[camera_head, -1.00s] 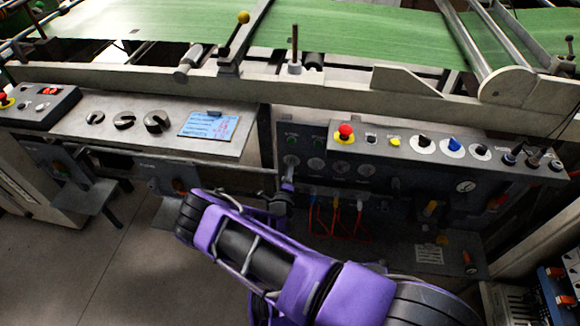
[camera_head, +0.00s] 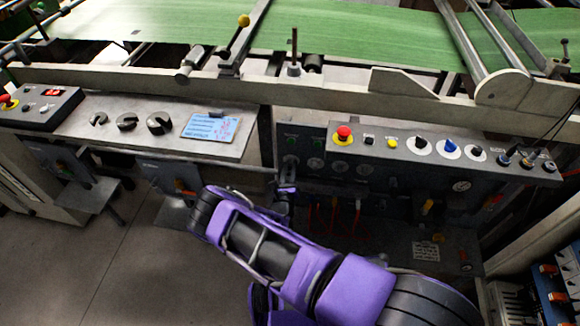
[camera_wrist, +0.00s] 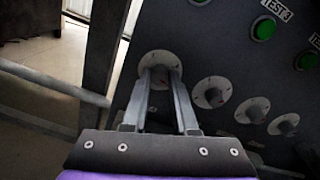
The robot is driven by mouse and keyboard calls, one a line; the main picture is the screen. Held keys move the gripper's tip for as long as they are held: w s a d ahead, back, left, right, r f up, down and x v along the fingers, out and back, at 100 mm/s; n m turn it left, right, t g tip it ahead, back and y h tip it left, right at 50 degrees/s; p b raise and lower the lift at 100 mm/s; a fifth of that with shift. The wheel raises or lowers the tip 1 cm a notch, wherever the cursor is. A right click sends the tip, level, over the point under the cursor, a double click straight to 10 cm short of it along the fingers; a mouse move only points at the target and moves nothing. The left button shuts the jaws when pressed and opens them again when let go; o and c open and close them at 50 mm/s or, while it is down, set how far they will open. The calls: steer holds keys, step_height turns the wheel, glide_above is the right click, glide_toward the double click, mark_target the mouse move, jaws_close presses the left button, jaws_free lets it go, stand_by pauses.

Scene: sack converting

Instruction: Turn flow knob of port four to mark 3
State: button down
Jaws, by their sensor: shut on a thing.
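In the wrist view, a row of round white dials with dark marks runs down to the right on a dark grey panel. My gripper (camera_wrist: 161,74) is shut on the knob of the leftmost dial (camera_wrist: 158,58), its two fingers on either side. The fingers hide most of this knob and its pointer, so I cannot read its setting. The neighbouring flow dials (camera_wrist: 212,92), (camera_wrist: 252,110) and (camera_wrist: 284,124) are free. I see no port number on any dial. In the head view, my purple arm reaches the panel's left end, where the gripper (camera_head: 287,190) is small and dark.
Green buttons (camera_wrist: 264,28) with TEST labels sit above the dials. A red emergency button (camera_head: 343,134) and several knobs stand on the console above. A grey rail (camera_wrist: 50,82) runs close at the left of my gripper. Red cables (camera_head: 335,215) hang below the dials.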

steer(key=m+p, duration=0.1)
steer(key=m, duration=0.4)
steer(key=shift+m, duration=0.3)
stand_by(0.5)
steer(key=c, duration=0.7)
jaws_free()
steer(key=shift+s, duration=0.1)
